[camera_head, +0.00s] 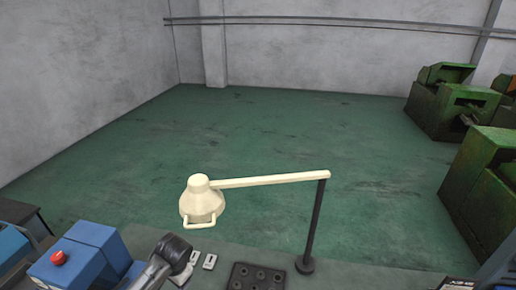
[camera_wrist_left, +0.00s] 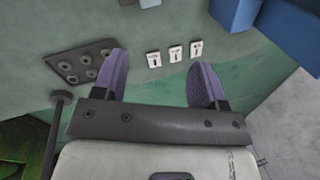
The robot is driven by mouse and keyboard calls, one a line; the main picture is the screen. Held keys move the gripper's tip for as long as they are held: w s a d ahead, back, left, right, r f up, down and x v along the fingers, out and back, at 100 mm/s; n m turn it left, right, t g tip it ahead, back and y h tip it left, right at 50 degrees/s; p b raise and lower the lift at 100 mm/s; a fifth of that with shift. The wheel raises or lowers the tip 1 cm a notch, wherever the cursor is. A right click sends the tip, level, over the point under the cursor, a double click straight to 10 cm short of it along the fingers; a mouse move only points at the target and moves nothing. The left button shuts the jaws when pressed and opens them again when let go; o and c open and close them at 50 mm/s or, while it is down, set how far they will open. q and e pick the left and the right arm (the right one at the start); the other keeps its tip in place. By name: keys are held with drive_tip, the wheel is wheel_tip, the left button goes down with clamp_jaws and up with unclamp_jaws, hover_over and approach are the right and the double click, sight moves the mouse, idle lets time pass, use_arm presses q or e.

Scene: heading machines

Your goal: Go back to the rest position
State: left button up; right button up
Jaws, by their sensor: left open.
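My left gripper (camera_wrist_left: 160,82) shows in the left wrist view with its two purple fingers wide apart and nothing between them. Beyond the fingers is a grey-green work surface (camera_wrist_left: 135,32) with three small white switch plates (camera_wrist_left: 175,53). A dark plate with several round holes (camera_wrist_left: 85,62) lies to the left of the fingers. In the head view a dark arm link, which looks like mine, rises at the bottom left of centre, but the left gripper's fingers do not show there. My right gripper shows in neither view.
A cream lamp (camera_head: 203,202) on a black post (camera_head: 313,225) reaches over the bench's far edge. A blue box (camera_head: 82,257) with a red button (camera_head: 59,258) stands at left. Green machines (camera_head: 450,105) stand at right. The green floor (camera_head: 270,135) beyond is clear.

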use_arm(q)
drive_tip(key=w+d+r+t+h, duration=0.1)
drive_tip(key=d+r+t, duration=0.2)
drive_tip(key=r, duration=0.4)
drive_tip(key=w+d+r+t, duration=0.1)
drive_tip(key=d+r+t, duration=0.25)
drive_tip(key=r, duration=0.25)
drive_tip(key=s+r+t+h+p, duration=0.1)
drive_tip(key=s+r+t, duration=0.2)
drive_tip(key=s+r, duration=0.15)
drive_tip(key=s+f+n+g+p, duration=0.1)
drive_tip(key=s+f+g, duration=0.1)
drive_tip(key=s+f, duration=0.4)
drive_tip(key=s+a+f+n+g+p, duration=0.1)
drive_tip(key=s+f, duration=0.5)
drive_tip(key=s, duration=1.1)
drive_tip(key=s+a+f+n+g+p, duration=0.1)
drive_tip(key=s+f+g, duration=0.2)
drive_tip(key=s, duration=0.9)
wheel_tip(320, 180, down, 4)
drive_tip(key=shift+s+a+r+n+g+h+p, duration=0.25)
drive_tip(key=shift+n+g+h+p, duration=0.05)
drive_tip(key=shift+g, duration=0.05)
